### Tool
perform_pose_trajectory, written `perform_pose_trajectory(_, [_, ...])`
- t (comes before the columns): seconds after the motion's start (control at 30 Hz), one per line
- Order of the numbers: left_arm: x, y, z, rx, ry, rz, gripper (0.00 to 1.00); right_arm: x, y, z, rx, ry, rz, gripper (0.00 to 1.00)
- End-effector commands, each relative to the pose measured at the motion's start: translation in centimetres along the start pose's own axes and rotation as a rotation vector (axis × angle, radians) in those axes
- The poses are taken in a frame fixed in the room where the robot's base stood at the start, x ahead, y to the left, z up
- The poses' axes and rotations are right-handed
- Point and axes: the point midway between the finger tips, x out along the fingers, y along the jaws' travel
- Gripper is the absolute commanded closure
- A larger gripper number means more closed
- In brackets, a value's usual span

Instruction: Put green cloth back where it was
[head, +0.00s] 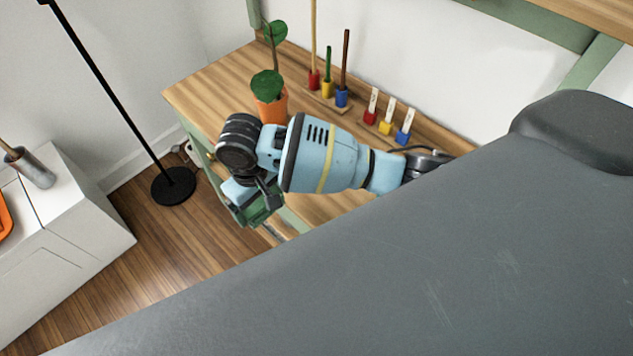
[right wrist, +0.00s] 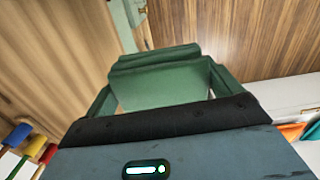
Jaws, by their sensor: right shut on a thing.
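My right gripper (head: 258,208) is shut on the green cloth (head: 250,215), at the left front edge of the wooden table (head: 215,80). In the right wrist view the cloth (right wrist: 165,88) shows as a green piece between the fingers of the right gripper (right wrist: 160,62). The wrist and forearm hide part of the cloth in the head view, so its full shape cannot be told. In the right wrist view the tabletop lies to the left and the wooden floor to the upper right. My left gripper is not in view.
An orange pot with a green plant (head: 270,102) stands close behind my right wrist. A black lamp base (head: 173,187) and a white cabinet (head: 75,225) stand left; floor between is clear.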

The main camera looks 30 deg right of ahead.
Motion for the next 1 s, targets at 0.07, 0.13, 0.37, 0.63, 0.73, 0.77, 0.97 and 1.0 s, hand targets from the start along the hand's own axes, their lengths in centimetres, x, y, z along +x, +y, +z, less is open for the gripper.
perform_pose_trajectory(0.07, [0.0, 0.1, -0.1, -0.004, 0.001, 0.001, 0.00, 0.1, -0.1, -0.1, -0.005, 0.001, 0.002, 0.28])
perform_pose_trajectory(0.13, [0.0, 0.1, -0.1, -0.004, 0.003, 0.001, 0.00, 0.0, 0.0, -0.1, -0.005, 0.002, 0.003, 0.28])
perform_pose_trajectory(0.37, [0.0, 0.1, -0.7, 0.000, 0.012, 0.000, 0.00, 0.1, 3.2, 0.6, 0.001, 0.003, 0.006, 0.28])
perform_pose_trajectory(0.63, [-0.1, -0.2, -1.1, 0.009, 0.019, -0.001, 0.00, 0.7, 9.3, 2.0, 0.002, 0.002, 0.005, 0.28])
perform_pose_trajectory(0.73, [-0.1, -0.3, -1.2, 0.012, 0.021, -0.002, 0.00, 0.9, 11.3, 2.5, 0.002, 0.002, 0.004, 0.28])
perform_pose_trajectory(0.77, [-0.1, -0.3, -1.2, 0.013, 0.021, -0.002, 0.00, 1.0, 11.9, 2.6, 0.001, 0.002, 0.004, 0.28])
perform_pose_trajectory(0.97, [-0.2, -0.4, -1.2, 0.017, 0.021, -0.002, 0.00, 1.3, 14.1, 3.1, -0.002, 0.001, 0.002, 0.28])
perform_pose_trajectory(1.0, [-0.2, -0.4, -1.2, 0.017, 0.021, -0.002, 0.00, 1.3, 14.2, 3.1, -0.002, 0.001, 0.001, 0.28])
